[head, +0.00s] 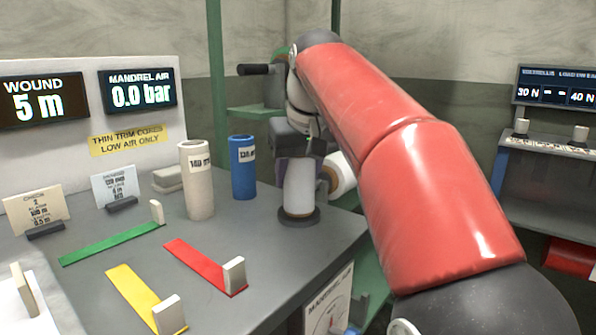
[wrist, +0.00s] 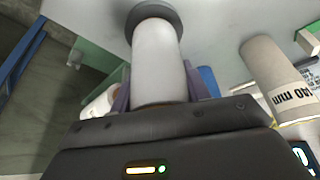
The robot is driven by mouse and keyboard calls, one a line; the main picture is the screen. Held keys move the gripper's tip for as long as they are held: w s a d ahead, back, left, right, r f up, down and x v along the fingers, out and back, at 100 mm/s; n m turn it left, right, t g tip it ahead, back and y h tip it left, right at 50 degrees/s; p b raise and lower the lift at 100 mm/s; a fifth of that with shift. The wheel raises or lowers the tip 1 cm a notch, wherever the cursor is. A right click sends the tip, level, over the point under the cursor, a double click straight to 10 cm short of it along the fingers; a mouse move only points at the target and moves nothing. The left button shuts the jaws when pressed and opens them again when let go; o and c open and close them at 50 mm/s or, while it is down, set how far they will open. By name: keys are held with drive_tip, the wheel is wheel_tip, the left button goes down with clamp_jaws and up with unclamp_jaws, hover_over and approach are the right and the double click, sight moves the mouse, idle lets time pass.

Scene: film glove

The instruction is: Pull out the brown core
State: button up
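A white roll (head: 298,190) stands upright on a dark round base (head: 299,216) near the table's right edge; it also shows in the wrist view (wrist: 160,65). My gripper (head: 300,168) is at its upper end, with purple pads on either side (wrist: 158,95). The pads look close to or against the roll; I cannot tell whether they grip it. A second white roll (head: 342,174) lies on its side behind, with a brownish ring at its end, partly hidden by my gripper and arm. A beige-tan tube (head: 197,180) labelled in mm stands upright on the table, apart from my gripper.
A blue tube (head: 242,167) stands behind the tan tube. Green (head: 112,244), red (head: 205,267) and yellow (head: 142,297) strips with upright end blocks lie at the front. Two cards stand at left. A display reads "Mandrel air 0.0 bar" (head: 138,91). A grey shelf (head: 548,150) is at right.

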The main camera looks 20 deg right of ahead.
drive_tip(key=c, duration=0.4)
drive_tip(key=shift+r, duration=0.45)
drive_tip(key=o, duration=1.1)
drive_tip(key=shift+c, duration=0.2)
